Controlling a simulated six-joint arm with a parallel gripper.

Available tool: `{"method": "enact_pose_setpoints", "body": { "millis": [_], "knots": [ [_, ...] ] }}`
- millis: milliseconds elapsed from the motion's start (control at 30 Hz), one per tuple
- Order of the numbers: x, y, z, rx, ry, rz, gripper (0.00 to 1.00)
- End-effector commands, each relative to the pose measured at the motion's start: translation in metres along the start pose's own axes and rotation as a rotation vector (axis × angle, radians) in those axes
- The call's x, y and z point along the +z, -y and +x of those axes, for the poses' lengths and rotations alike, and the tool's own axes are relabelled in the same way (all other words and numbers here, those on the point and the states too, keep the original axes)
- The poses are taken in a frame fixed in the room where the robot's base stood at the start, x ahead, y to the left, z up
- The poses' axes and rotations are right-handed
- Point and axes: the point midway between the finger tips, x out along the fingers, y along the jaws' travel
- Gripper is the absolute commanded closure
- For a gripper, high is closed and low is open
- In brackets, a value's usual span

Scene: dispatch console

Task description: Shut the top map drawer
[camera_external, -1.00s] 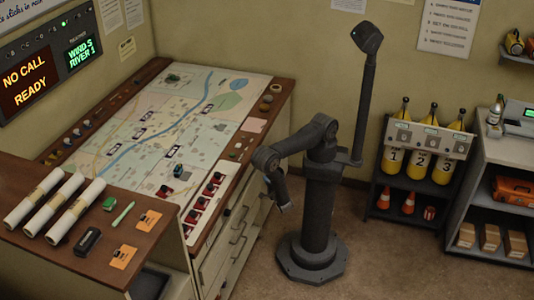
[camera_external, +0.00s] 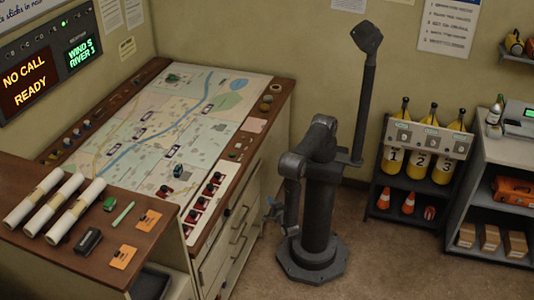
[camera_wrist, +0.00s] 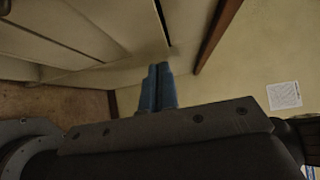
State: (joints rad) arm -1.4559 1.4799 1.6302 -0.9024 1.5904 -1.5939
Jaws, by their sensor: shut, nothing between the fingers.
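The drawer cabinet (camera_external: 212,266) stands under the map table, with several pale drawers and bar handles facing my arm. The top map drawer (camera_external: 240,212) is just below the tabletop edge; how far it stands out is hard to tell. My gripper (camera_external: 270,208) hangs low in front of the drawer fronts, to their right. In the wrist view its blue fingers (camera_wrist: 157,88) are together and empty. The pale drawer fronts (camera_wrist: 95,30) fill the upper left there, with a dark gap beside them. I cannot tell whether the fingers touch a drawer.
The map table (camera_external: 165,115) carries a map with small markers and a brown wooden rim. Rolled papers (camera_external: 55,210) lie on the near counter. A black rack with yellow cylinders (camera_external: 420,165) stands at the right. The floor (camera_external: 375,250) between it and my base is clear.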

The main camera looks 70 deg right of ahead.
Motion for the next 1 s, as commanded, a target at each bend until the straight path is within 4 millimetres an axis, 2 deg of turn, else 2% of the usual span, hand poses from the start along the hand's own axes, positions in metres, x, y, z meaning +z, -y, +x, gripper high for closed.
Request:
{"method": "enact_pose_setpoints", "body": {
  "millis": [67, 167, 667, 800, 1000],
  "knots": [
    [0.007, 0.0, -0.005, 0.001, -0.002, -0.001, 1.0],
    [0.008, 0.001, 0.003, -0.001, -0.005, -0.004, 1.0],
    [0.006, 0.001, 0.096, 0.0, -0.007, -0.003, 1.0],
    [0.022, 0.001, 0.108, 0.0, -0.005, -0.001, 1.0],
    [0.033, 0.001, 0.118, 0.001, -0.003, 0.0, 1.0]
  ]
}}
